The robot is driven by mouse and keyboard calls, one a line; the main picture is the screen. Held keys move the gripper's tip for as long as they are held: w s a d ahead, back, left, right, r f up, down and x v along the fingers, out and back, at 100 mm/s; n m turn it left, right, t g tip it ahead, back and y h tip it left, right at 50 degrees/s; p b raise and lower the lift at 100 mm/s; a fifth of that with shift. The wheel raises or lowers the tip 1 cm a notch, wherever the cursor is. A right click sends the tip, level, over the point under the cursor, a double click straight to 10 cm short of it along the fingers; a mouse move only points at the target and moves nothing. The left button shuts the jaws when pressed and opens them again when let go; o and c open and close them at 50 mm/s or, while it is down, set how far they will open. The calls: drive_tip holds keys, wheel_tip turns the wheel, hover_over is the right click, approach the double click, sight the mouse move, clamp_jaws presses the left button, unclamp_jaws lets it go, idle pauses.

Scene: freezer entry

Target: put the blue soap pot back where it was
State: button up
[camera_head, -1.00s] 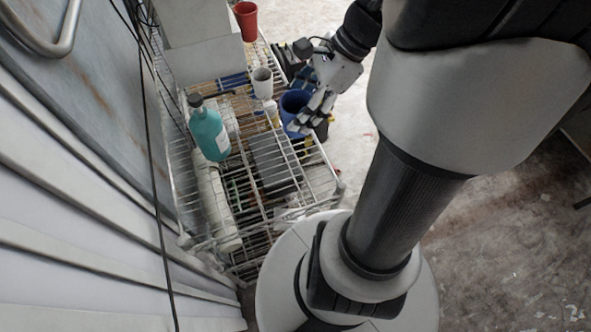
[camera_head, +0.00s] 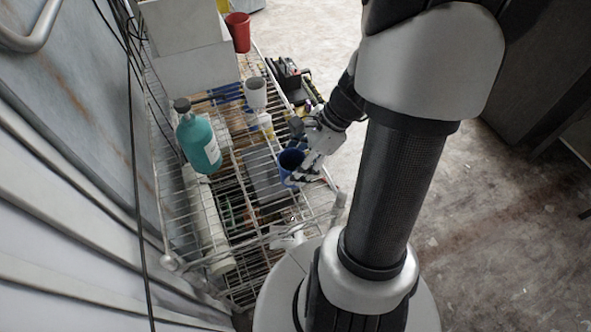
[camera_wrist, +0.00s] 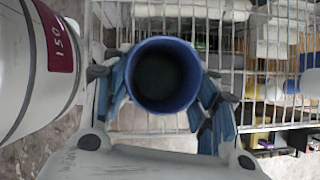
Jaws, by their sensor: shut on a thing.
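The blue soap pot (camera_head: 291,160) is an open, round blue cup near the right edge of the wire rack's top shelf. In the wrist view the pot (camera_wrist: 163,76) is seen from above, with a dark, empty-looking inside. My gripper (camera_head: 304,174) is shut on the pot, its fingers on both sides of it; the fingers also show in the wrist view (camera_wrist: 165,95). The wire rack (camera_head: 225,215) is below the pot. I cannot tell whether the pot touches the shelf or hangs just above it.
A teal bottle (camera_head: 198,143) with a dark cap stands at the rack's left.

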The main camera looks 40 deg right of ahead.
drive_tip(key=shift+f+b, duration=0.3)
drive_tip(key=shift+f, duration=0.95)
drive_tip(key=shift+f, duration=0.15)
drive_tip(key=o, duration=1.2)
drive_tip(key=shift+c, duration=0.2)
drive_tip(key=shift+r, duration=0.25)
drive_tip(key=p+v, duration=0.4)
drive_tip(key=v, duration=0.8)
drive_tip(key=shift+w+f, duration=0.1)
